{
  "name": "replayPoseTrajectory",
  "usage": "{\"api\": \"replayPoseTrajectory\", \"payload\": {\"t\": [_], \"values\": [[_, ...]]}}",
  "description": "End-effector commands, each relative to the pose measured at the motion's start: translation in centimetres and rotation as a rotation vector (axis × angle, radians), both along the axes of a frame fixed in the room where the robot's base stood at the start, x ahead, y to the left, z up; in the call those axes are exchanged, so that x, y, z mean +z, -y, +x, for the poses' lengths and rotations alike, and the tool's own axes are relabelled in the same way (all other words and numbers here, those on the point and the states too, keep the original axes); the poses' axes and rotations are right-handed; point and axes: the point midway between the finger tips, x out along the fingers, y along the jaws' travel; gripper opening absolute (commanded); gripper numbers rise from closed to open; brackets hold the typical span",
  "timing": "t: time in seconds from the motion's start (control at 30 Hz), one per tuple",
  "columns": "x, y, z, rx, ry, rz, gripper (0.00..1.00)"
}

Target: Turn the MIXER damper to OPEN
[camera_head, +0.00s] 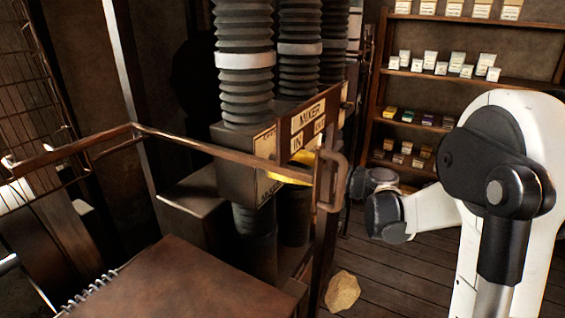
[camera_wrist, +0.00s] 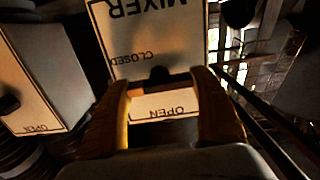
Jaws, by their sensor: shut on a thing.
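In the wrist view the MIXER plate (camera_wrist: 155,35) appears upside down, with CLOSED lettered on it and a pale OPEN strip (camera_wrist: 165,107) below. A dark damper handle (camera_wrist: 159,74) shows between the two words, at the plate's lower edge. My gripper (camera_wrist: 163,80) has its brown-yellow fingers on either side of it and is shut on it. How the fingers touch it is too dark to see. My fingertips are largely hidden there behind a rail and post.
A neighbouring plate with OPEN (camera_wrist: 35,75) stands at the left in the wrist view. A metal rail (camera_head: 215,146) and a curved handle (camera_head: 333,182) cross in front of the box. A brown tabletop (camera_head: 185,280) fills the lower left; shelves (camera_head: 450,75) stand at right.

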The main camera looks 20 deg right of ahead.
Motion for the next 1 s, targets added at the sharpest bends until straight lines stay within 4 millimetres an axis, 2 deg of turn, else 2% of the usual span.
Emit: {"api": "replayPoseTrajectory", "payload": {"t": [0.37,1.0], "values": [[-0.04,0.02,-0.06,0.000,0.146,-0.147,0.43],[-0.11,-0.02,-0.12,0.001,0.574,-0.576,0.43]]}}
